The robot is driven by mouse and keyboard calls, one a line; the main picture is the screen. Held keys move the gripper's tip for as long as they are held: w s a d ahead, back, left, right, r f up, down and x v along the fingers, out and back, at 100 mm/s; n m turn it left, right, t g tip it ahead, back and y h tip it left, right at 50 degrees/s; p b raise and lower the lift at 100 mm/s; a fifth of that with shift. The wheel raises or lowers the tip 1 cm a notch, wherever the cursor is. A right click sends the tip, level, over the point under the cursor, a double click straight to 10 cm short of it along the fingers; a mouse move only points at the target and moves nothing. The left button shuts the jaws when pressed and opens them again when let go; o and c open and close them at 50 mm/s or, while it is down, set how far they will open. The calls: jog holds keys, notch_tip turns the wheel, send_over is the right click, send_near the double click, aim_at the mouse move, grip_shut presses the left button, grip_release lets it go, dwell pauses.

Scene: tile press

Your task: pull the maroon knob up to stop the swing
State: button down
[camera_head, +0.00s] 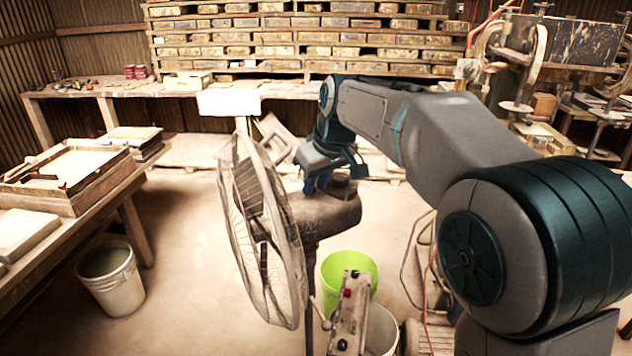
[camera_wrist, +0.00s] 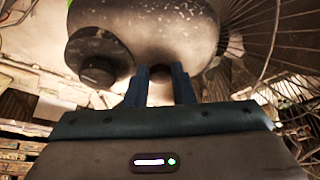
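A standing fan has a round wire cage (camera_head: 262,230) and a dusty dark motor housing (camera_head: 325,213) behind it. My gripper (camera_head: 318,186) is at the top of the housing, pointing down. In the wrist view my gripper (camera_wrist: 160,78) has its two dark fingers parted, with the tips up against the housing (camera_wrist: 150,25) or just short of it. A small dark brown patch shows between the fingertips. I cannot tell whether it is the maroon knob. A round dark cap with a smaller stub (camera_wrist: 97,71) sits left of the fingers, apart from them.
A control box (camera_head: 349,312) with red buttons stands below the housing, with a green bucket (camera_head: 350,268) behind it. A worktable with wooden frames (camera_head: 70,180) is at left, a white bucket (camera_head: 109,278) beside it. Shelves of tiles line the back wall.

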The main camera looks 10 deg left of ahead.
jog(key=shift+s+a+r+p, duration=0.15)
jog(key=shift+a+r+p, duration=0.1)
jog(key=shift+r+p, duration=0.5)
jog(key=c, duration=1.2)
grip_release()
jog(key=shift+r, duration=0.1)
jog(key=b+v, duration=0.1)
jog(key=v, duration=1.2)
jog(key=shift+r, duration=0.4)
jog(key=shift+d, duration=0.1)
jog(key=s+d+f+m+h, duration=0.1)
jog(key=s+d+f+m, duration=0.2)
jog(key=s+d+f, duration=0.4)
jog(key=s+d+f+m+h, duration=0.1)
jog(key=s+d+f+m, duration=0.2)
jog(key=s+d+f, duration=0.4)
jog(key=s+d+f+m+h, duration=0.1)
jog(key=s+d+f+m, duration=0.2)
jog(key=s+d+f, duration=0.5)
jog(key=shift+d+f+t+b, duration=0.15)
jog(key=shift+d+f, duration=0.05)
jog(key=shift+f, duration=0.4)
jog(key=shift+d+f+t+b, duration=0.15)
jog(key=shift+f, duration=0.45)
